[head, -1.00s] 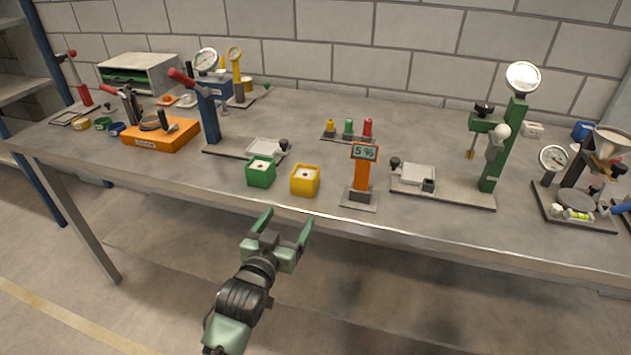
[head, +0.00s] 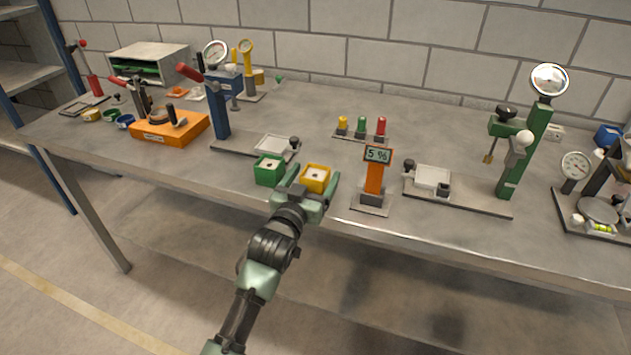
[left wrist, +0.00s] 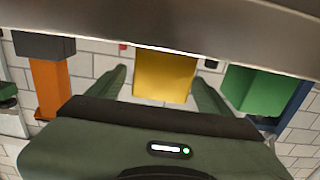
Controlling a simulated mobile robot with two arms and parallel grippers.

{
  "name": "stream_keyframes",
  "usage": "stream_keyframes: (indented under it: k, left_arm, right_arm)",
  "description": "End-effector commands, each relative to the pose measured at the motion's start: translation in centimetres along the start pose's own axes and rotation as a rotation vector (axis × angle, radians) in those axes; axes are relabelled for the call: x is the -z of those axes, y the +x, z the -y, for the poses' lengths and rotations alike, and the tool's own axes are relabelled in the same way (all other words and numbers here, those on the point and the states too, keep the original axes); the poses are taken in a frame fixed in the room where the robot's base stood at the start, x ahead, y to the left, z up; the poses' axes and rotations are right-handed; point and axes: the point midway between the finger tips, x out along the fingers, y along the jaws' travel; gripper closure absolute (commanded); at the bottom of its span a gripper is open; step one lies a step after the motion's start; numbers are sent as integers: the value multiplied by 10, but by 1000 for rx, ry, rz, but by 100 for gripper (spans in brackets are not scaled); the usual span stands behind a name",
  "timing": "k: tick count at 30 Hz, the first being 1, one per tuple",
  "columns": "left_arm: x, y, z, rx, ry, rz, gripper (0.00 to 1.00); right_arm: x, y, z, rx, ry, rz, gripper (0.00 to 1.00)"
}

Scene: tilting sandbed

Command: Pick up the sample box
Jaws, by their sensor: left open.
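Two small open-topped boxes stand side by side near the table's front edge in the head view: a green box (head: 268,172) and, to its right, a yellow box (head: 316,171). My left gripper (head: 313,182) is open, with one finger on each side of the yellow box; I cannot tell whether they touch it. In the left wrist view the yellow box (left wrist: 163,75) shows between the two open fingers (left wrist: 160,92), and the green box (left wrist: 255,90) is just outside the right-hand finger. My right gripper is not in view.
An orange stand with a "5 %" display (head: 375,178) is close on the right. A blue press (head: 218,105) with a plate stands behind left, a green press (head: 525,150) farther right. The table's front edge (head: 420,243) runs below the gripper.

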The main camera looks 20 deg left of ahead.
Motion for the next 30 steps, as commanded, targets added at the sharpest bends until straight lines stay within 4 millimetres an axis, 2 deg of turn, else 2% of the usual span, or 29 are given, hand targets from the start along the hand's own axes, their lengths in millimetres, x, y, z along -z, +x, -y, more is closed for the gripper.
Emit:
stream_keyframes:
  k: [3, 10, 11, 18, 19, 30]
  left_arm:
    - [0, 9, 0, -1, 0, 0, 20]
    - [0, 10, 0, -1, 0, 0, 20]
    - [0, 10, 0, -1, 0, 0, 26]
    - [0, 10, 0, -1, 0, 0, 92]
    - [0, 10, 0, -1, 0, 0, 99]
    - [8, 10, 0, -1, 1, -4, 99]
  right_arm:
    - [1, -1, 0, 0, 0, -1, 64]
    - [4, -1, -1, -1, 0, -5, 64]
    - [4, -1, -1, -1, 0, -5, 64]
    - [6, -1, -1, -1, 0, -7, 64]
    - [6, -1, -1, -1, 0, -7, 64]
    - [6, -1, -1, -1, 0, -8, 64]
